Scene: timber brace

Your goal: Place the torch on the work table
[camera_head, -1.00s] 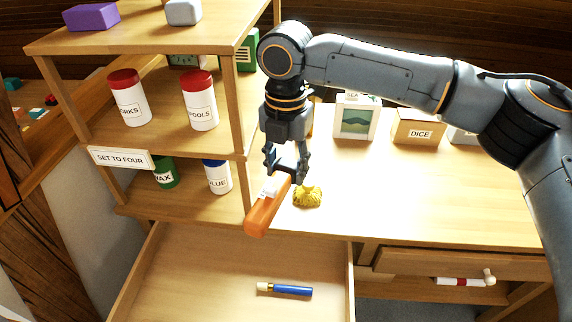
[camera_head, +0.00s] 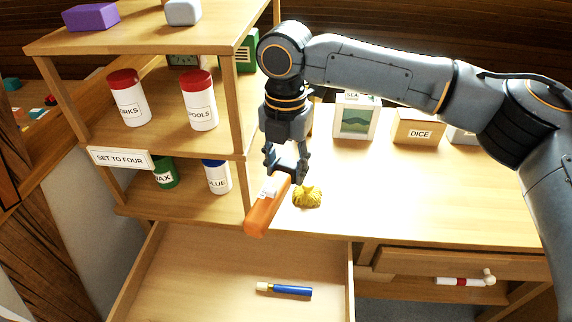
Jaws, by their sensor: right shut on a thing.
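My right gripper (camera_head: 287,172) is shut on an orange torch (camera_head: 264,210) with a white label or switch on its top. The torch is tilted, its near end lower, at the front left edge of the work table (camera_head: 430,190). I cannot tell whether it touches the table top. My left gripper is not in view.
A yellow cloth-like bundle (camera_head: 307,196) lies just right of the torch. An open drawer (camera_head: 200,285) below holds a blue tube (camera_head: 290,290). A shelf (camera_head: 110,205) with several jars stands left. A picture box (camera_head: 355,119) and a DICE box (camera_head: 418,129) stand behind. The table's right is clear.

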